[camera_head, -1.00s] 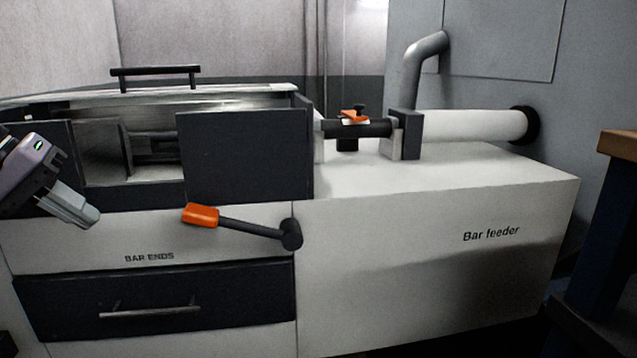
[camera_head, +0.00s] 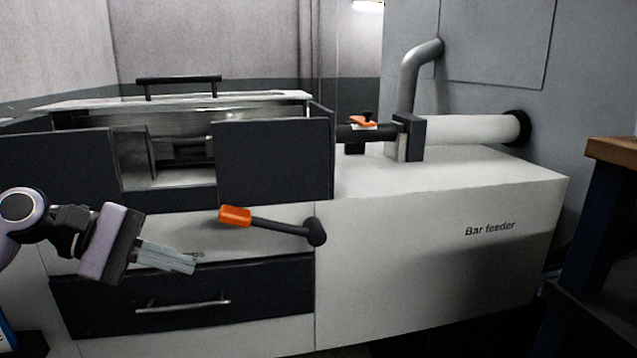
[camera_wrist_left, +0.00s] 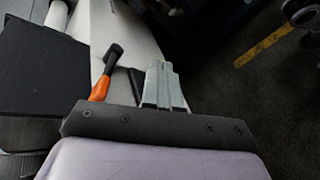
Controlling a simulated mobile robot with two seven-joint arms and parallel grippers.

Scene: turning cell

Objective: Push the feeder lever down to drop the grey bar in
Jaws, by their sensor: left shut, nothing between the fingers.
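The feeder lever (camera_head: 282,228) has a dark arm with an orange grip at its left end and a round dark pivot at its right. It slants slightly up to the left on the front of the light cabinet. My left gripper (camera_head: 192,264) is shut and empty, below and left of the orange grip and apart from it. In the left wrist view the lever (camera_wrist_left: 104,76) shows to the left of my shut fingertips (camera_wrist_left: 162,70). The grey bar cannot be made out. My right gripper is in neither view.
A dark drawer (camera_head: 195,298) with a bar handle lies under the lever. The bar feeder cabinet (camera_head: 430,250) fills the right, with a white tube (camera_head: 470,130) and an orange clamp handle (camera_head: 364,125) on top. A wooden-topped bench (camera_head: 612,150) stands at far right.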

